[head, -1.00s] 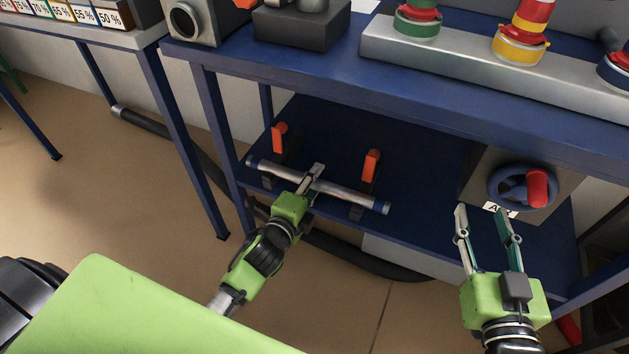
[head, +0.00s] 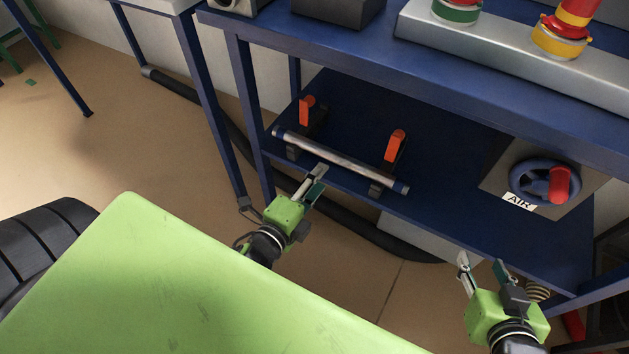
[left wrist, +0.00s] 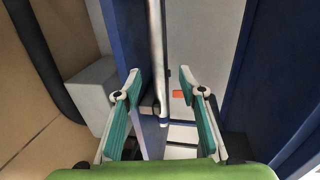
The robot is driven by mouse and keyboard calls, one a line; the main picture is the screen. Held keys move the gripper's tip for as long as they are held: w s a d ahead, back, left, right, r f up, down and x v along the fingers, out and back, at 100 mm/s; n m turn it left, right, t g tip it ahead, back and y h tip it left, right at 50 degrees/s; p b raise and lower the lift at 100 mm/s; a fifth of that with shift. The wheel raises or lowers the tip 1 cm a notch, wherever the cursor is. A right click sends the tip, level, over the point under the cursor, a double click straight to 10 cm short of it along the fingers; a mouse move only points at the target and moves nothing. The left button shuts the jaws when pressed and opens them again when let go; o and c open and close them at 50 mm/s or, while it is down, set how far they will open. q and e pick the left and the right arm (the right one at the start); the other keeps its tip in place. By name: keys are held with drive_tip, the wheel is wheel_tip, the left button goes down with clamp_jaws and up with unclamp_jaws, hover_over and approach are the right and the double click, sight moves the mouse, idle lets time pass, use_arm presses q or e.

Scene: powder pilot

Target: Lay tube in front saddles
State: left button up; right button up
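A silver tube (head: 335,157) with blue ends lies across two dark saddles on the lower shelf, along its front edge. The left saddle (head: 293,152) and the right saddle (head: 376,188) each have a raised orange lever (head: 307,108), (head: 397,145). My left gripper (head: 317,181) is open and empty, just in front of the tube and apart from it. In the left wrist view the tube (left wrist: 157,50) shows beyond and between the spread fingers (left wrist: 160,75). How deep the tube sits in the saddles cannot be told. My right gripper (head: 482,263) is open and empty, in front of the shelf at right.
A box with a blue valve wheel, red handle and AIR label (head: 519,201) stands at the shelf's right. The blue table top (head: 420,75) overhangs the shelf (head: 440,180). A dark hose (head: 370,232) runs along the floor below. The shelf's middle is clear.

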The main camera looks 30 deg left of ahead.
use_arm(q)
drive_tip(key=s+d+r+n+g+h, duration=0.1)
drive_tip(key=s+d+r+n+g, duration=0.2)
drive_tip(key=n, duration=1.3)
drive_tip(key=s+d+g, duration=0.2)
drive_tip(key=shift+s+r, duration=0.15)
drive_tip(key=shift+s, duration=0.2)
use_arm(e)
drive_tip(key=shift+s+d+f, duration=0.1)
drive_tip(key=shift+s+f, duration=0.2)
